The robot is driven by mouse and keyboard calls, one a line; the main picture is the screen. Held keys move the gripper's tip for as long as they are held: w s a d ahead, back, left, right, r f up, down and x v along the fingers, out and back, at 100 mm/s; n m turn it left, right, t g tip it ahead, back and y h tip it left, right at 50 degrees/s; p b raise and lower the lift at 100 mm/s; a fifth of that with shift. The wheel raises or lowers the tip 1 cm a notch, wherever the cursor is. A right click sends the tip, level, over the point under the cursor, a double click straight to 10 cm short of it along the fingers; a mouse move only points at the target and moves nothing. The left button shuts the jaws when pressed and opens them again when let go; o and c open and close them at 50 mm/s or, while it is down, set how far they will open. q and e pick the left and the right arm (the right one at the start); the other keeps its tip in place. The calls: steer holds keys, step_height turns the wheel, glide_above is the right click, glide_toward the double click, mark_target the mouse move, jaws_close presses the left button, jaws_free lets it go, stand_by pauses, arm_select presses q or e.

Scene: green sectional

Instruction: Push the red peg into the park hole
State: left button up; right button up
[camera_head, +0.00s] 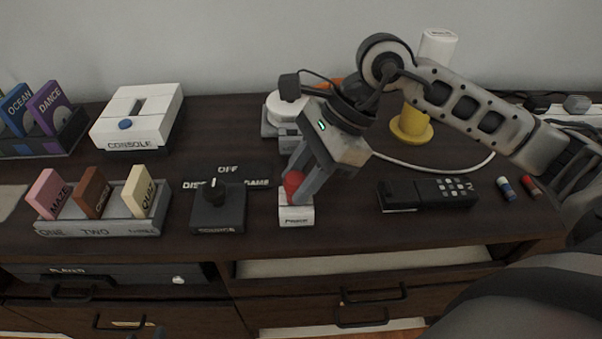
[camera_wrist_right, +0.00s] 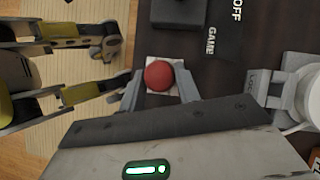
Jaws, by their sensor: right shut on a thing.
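The red peg (camera_head: 292,183) shows a rounded red top at the front middle of the dark cabinet top. It also shows in the right wrist view (camera_wrist_right: 158,76). It is over a small white block (camera_head: 296,216) with dark lettering too small to read for sure. My right gripper (camera_head: 300,190) points down and is shut on the red peg, one finger on each side. The peg's lower part and any hole under it are hidden, so I cannot tell how deep it sits. My left gripper does not show.
A black dial box (camera_head: 218,210) stands left of the white block. A grey cartridge rack (camera_head: 100,226) and white console (camera_head: 137,113) are further left. A black remote (camera_head: 427,194) lies to the right. A yellow-based object (camera_head: 411,127) and white cable are behind. The front edge is close.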

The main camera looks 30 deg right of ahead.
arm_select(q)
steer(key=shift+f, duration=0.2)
arm_select(e)
steer(key=shift+f, duration=0.2)
steer(key=o, duration=1.1)
steer(key=shift+c, duration=0.2)
steer(key=shift+v, duration=0.8)
arm_select(q)
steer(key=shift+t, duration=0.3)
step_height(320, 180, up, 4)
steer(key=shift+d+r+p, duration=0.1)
steer(key=shift+p, duration=0.35)
arm_select(e)
steer(key=v, duration=1.4)
steer(key=shift+r, duration=0.25)
